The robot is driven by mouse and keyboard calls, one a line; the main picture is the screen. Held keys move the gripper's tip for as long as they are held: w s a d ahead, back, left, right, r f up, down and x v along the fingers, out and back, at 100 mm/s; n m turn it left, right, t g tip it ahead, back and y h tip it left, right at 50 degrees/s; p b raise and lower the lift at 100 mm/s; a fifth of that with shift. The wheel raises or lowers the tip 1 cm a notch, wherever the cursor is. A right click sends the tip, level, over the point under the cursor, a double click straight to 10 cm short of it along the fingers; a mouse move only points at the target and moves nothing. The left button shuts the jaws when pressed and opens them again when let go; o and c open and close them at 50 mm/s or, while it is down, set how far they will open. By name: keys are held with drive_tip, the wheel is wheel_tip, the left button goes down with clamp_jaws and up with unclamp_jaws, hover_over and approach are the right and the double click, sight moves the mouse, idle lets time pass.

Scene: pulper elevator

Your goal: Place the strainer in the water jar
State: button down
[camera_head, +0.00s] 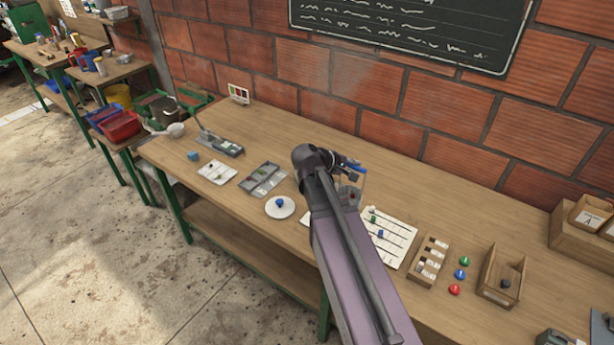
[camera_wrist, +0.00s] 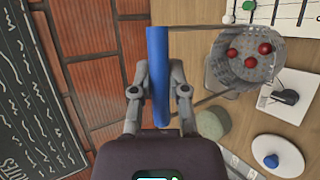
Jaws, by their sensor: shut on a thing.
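My gripper (camera_wrist: 158,78) is shut on the blue handle of the strainer (camera_wrist: 157,50). Two thin rods run from the handle to the right, to a grey mesh basket holding red balls (camera_wrist: 265,48). In the head view the blue handle (camera_head: 355,168) shows just right of my gripper (camera_head: 338,163), above the workbench. A pale see-through shape (camera_head: 352,185) lies below the handle, partly behind my arm. I cannot tell if it is the water jar or the basket, nor whether the basket is inside the jar or above it.
The bench (camera_head: 275,140) stands against a brick wall. A white plate (camera_head: 280,207), a grey compartment tray (camera_head: 263,179) and a white lined board (camera_head: 393,240) lie near my arm. Wooden boxes (camera_head: 502,275) stand at the right. A rounded grey-green object (camera_wrist: 213,125) is below the strainer in the wrist view.

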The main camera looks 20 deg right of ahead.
wheel_tip(320, 180, up, 8)
drive_tip(key=p, duration=0.7)
drive_tip(key=shift+r, duration=0.2)
drive_tip(key=shift+s, duration=0.1)
